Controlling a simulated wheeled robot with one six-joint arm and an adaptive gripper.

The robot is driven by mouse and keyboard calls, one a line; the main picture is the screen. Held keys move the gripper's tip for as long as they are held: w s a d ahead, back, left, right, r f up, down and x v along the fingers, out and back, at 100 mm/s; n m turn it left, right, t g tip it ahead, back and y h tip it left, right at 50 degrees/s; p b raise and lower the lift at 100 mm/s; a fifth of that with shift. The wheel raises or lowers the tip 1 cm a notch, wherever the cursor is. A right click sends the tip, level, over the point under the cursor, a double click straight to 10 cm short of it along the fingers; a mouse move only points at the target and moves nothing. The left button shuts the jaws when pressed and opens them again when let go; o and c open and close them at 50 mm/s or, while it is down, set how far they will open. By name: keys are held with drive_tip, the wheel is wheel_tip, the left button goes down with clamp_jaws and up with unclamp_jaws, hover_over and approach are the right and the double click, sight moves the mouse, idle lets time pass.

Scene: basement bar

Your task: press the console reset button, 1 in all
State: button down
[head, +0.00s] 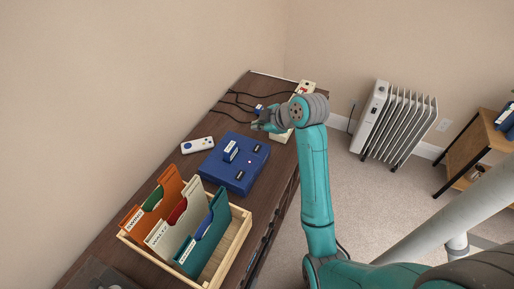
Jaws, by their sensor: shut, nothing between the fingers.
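The blue console (222,176) lies on the dark wooden cabinet top, with a labelled blue piece (231,151) standing up from its upper side. A small pinkish light spot (249,161) and two small dark raised parts, one at the right (257,148) and one at the front (240,175), show on its top. I cannot tell which one is the reset button. My gripper (257,126) is shut and empty, just beyond the console's far edge, apart from it in the picture. Its height above the cabinet is hard to judge.
A white controller (197,145) lies left of the console. A wooden crate (236,238) with labelled folders stands at the near side. Black cables (238,97) and a cream power strip (307,86) lie at the far end. A white radiator (398,122) stands on the floor at right.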

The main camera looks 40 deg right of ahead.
sight(258, 149)
drive_tip(key=shift+f, duration=3.7)
drive_tip(key=shift+f, duration=0.1)
drive_tip(key=shift+f, duration=0.35)
drive_tip(key=shift+f, duration=0.35)
drive_tip(key=shift+r, duration=0.8)
drive_tip(key=shift+r, duration=0.1)
drive_tip(key=shift+r, duration=2.4)
